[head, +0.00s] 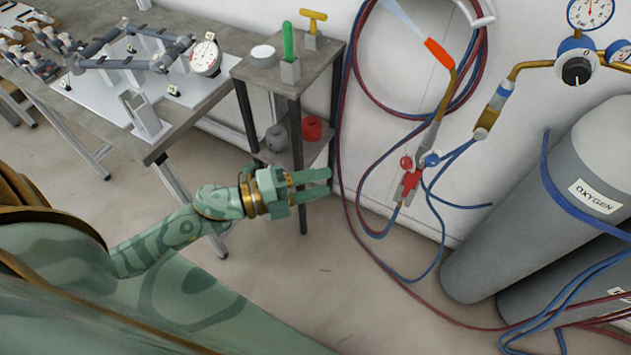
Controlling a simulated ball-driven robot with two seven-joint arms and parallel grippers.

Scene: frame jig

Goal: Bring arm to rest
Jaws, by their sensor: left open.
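My left arm comes in from the lower left, green with brass-coloured rings. Its left gripper (321,183) is open and empty, with its fingers pointing right. It is over the floor, in front of the small shelf stand (325,62) in the picture, and touches nothing that I can see. My right gripper is not in view.
A workbench (200,90) with a tube frame (125,62) and a dial gauge (206,56) stands at upper left. A torch (432,130), with a pale streak at its tip, and hoses (350,200) are at right. Oxygen cylinder (540,215) stands far right.

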